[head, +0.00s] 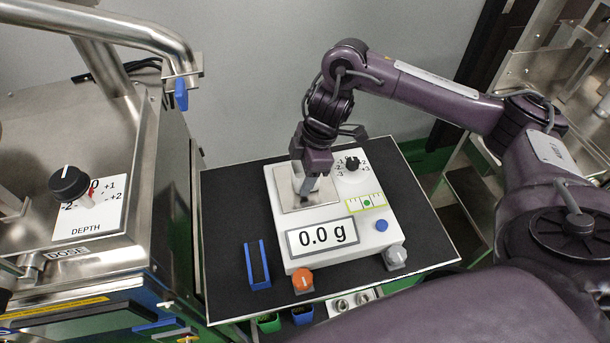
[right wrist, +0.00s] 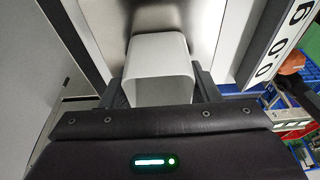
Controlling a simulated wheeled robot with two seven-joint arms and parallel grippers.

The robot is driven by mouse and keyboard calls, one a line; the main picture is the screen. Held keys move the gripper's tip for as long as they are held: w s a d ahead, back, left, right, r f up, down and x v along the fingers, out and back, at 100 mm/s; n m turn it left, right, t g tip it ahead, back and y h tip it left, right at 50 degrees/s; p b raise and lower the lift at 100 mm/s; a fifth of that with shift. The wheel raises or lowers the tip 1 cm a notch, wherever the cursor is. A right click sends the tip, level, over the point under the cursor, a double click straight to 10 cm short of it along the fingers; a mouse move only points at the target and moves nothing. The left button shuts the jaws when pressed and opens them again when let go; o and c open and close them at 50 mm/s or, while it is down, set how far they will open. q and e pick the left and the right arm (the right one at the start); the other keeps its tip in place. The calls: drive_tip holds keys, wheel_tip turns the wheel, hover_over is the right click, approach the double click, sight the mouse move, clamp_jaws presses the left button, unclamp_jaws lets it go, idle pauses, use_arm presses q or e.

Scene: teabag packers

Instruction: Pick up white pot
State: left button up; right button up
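The white pot (right wrist: 160,75) is a small square-sided container with rounded corners. It is on or just above the metal pan (head: 322,197) of the white scale (head: 352,215), and in the head view my right gripper mostly hides it. My right gripper (head: 305,194) points down over the pan. In the right wrist view its dark fingers are close along both sides of the pot. I cannot tell whether they press on it or a thin gap remains. My left gripper is not in view.
The scale display (head: 320,237) reads 0.0 g. The scale stands on a dark table (head: 230,215) with a blue bracket (head: 257,264) beside it. Orange (head: 303,279) and grey (head: 395,257) knobs are at its front. A steel machine (head: 100,150) with a depth dial (head: 68,183) stands left.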

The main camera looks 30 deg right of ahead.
drive_tip(key=c, duration=0.5)
wheel_tip(320, 180, up, 20)
drive_tip(key=p, duration=0.6)
drive_tip(key=shift+p, duration=0.4)
drive_tip(key=shift+c, duration=0.2)
drive_tip(key=a+f+m+t+h+b, duration=0.2)
drive_tip(key=f+m, duration=0.6)
drive_tip(key=m, duration=0.7)
drive_tip(key=shift+w+a+f+h+b, duration=0.25)
drive_tip(key=shift+a+h+b, duration=0.3)
drive_tip(key=shift+b, duration=0.5)
